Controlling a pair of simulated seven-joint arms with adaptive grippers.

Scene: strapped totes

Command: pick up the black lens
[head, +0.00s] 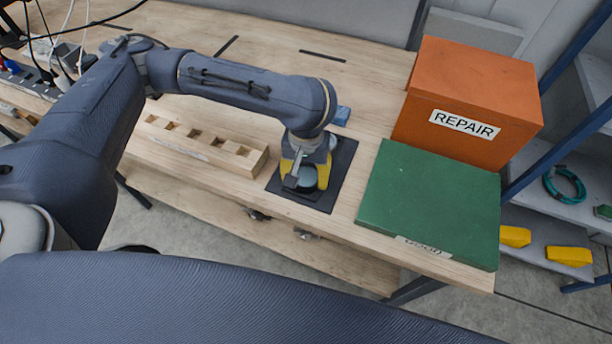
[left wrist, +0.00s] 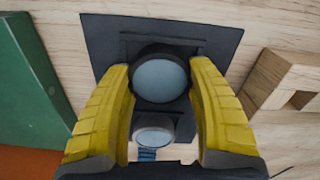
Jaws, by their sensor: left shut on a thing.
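The black lens (left wrist: 160,78) is a short dark cylinder with a pale blue-grey round face, between the yellow fingers of my left gripper (left wrist: 162,95) in the left wrist view. The fingers are shut on its two sides. In the head view the lens (head: 306,178) shows partly between the fingers of the left gripper (head: 306,170), over the black mat (head: 344,158). I cannot tell whether it touches the mat. My right gripper is not in view.
A smaller round pale-faced thing (left wrist: 153,134) shows near the lens. A wooden block with square holes (head: 200,146) lies left of the mat. A green box (head: 430,200) and an orange REPAIR box (head: 475,85) stand to the right. The table behind is mostly clear.

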